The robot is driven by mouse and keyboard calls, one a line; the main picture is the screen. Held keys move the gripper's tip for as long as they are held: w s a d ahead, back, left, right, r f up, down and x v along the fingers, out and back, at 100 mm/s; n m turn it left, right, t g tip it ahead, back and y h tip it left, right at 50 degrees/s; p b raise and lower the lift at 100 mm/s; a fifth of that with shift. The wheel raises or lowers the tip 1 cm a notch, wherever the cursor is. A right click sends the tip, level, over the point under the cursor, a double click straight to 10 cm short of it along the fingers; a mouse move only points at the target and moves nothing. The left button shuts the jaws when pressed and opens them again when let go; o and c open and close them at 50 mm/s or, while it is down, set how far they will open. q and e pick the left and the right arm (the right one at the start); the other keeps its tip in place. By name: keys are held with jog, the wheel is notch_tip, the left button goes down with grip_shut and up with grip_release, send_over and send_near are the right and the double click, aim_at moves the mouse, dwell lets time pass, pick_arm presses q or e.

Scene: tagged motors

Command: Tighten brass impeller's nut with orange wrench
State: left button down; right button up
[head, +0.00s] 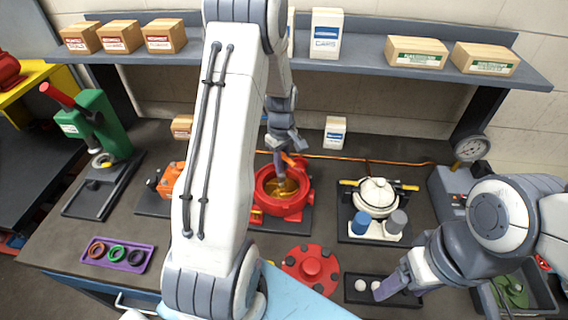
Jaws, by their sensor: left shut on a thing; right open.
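The brass impeller (283,188) sits inside the open red pump housing (268,207) at the middle of the bench. My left gripper (281,168) points down over the housing, shut on the orange wrench (290,160); only a small part of the wrench shows beside the fingers. Its lower end is over or at the impeller's middle; I cannot tell whether it touches the nut, which is hidden. My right gripper (386,290) is open and low at the front, beside a dark tray (352,297) with white round pieces.
A red round cover (311,268) lies in front of the housing. A white-topped unit (376,196) stands to the right, a green press (98,125) and purple tray of rings (118,254) to the left. A gauge (471,148) stands at right. Boxes line the shelf (360,62).

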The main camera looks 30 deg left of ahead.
pick_arm(q)
jog(key=shift+s, duration=0.1)
dwell(0.5)
jog(key=shift+f+b, duration=0.85)
jog(key=shift+f, duration=0.35)
